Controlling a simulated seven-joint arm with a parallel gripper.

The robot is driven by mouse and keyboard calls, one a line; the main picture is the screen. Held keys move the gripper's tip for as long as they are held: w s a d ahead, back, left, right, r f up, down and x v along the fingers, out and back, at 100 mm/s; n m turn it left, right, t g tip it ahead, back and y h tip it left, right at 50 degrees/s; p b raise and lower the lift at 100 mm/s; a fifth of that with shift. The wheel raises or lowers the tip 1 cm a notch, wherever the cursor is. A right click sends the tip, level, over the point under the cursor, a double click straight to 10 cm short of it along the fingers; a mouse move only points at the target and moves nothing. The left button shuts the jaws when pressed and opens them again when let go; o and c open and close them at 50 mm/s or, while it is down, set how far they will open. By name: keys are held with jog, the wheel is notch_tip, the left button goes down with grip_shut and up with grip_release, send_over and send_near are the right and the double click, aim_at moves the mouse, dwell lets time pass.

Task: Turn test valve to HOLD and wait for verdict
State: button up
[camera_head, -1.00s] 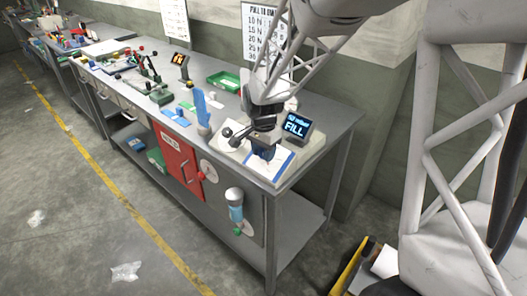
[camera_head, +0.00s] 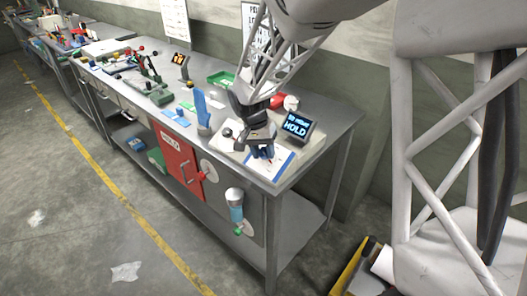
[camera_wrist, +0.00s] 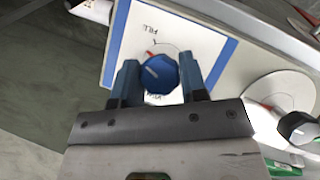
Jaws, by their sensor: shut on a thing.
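The test valve knob (camera_wrist: 159,74) is blue with a pale pointer line. It stands on a white plate with a blue border (camera_wrist: 207,50), marked FILL and other lettering partly covered by my gripper. My gripper (camera_wrist: 158,82) is shut on the knob, one finger on each side, in the wrist view. In the head view my gripper (camera_head: 262,150) is down over the plate at the bench's near right corner, and it hides most of the knob. The small display (camera_head: 297,126) beside it reads HOLD in large letters under a smaller line.
A blue glove form (camera_head: 203,110) stands upright left of my gripper. A red object (camera_head: 277,101) and a round pale part sit behind it. A red cabinet door (camera_head: 176,158) hangs below the bench. The floor in front is mostly clear.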

jog(key=n+h, duration=0.2)
jog(key=n, duration=0.2)
jog(key=shift+a, duration=0.1)
jog(key=shift+n+h, duration=1.1)
jog(key=shift+n, duration=0.7)
jog(key=o, duration=0.9)
jog(key=shift+a, duration=0.1)
jog(key=shift+v, duration=3.85)
